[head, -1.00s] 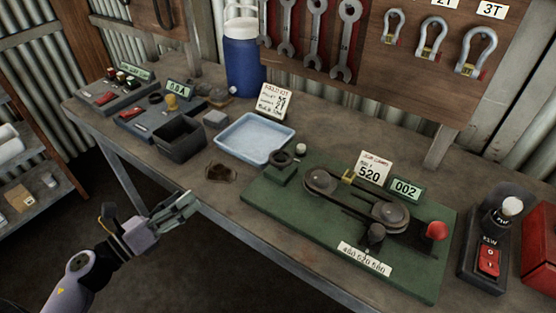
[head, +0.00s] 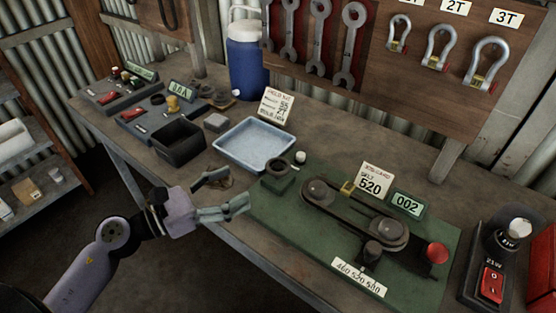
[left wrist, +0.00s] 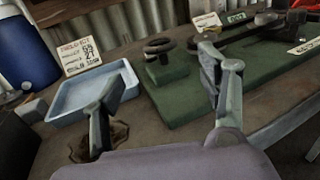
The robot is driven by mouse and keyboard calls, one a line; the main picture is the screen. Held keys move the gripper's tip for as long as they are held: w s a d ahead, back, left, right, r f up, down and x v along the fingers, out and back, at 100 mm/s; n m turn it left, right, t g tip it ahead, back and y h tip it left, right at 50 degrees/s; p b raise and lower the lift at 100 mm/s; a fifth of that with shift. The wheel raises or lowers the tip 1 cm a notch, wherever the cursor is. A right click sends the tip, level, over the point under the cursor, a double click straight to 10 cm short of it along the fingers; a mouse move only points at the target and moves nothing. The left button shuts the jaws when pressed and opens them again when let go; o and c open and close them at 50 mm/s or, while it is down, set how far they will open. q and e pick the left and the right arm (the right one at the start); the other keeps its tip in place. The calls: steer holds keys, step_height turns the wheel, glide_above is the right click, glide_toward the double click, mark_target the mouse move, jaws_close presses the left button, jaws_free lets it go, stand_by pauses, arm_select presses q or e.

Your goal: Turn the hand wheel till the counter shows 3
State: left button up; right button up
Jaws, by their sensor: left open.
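The green board (head: 300,225) on the bench carries a belt drive with two dark pulleys. The small counter (head: 407,204) on it reads 002; its small green display also shows in the left wrist view (left wrist: 237,17). A red knob (head: 437,253) sits at the board's right end, by the right pulley (head: 388,232); I cannot tell for sure which part is the hand wheel. A dark ring on a green block (head: 279,168) is at the board's left end. My left gripper (head: 228,192) is open and empty, left of the board near the bench's front edge. My right gripper is not in view.
A blue tray (head: 256,146), a black bin (head: 180,143) and a blue jug (head: 246,60) stand behind and left. A card reading 520 (head: 374,182) stands by the counter. A red switch box (head: 491,282) is at the right. Wrenches and shackles hang above.

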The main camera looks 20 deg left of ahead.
mark_target(267, 171)
arm_select(q)
steer(key=p+x, duration=0.3)
steer(key=x, duration=0.7)
steer(key=shift+w+r+p, duration=0.15)
steer(key=shift+p, duration=0.15)
steer(key=shift+x, duration=0.75)
steer(key=shift+d, duration=0.1)
steer(key=shift+c, duration=0.3)
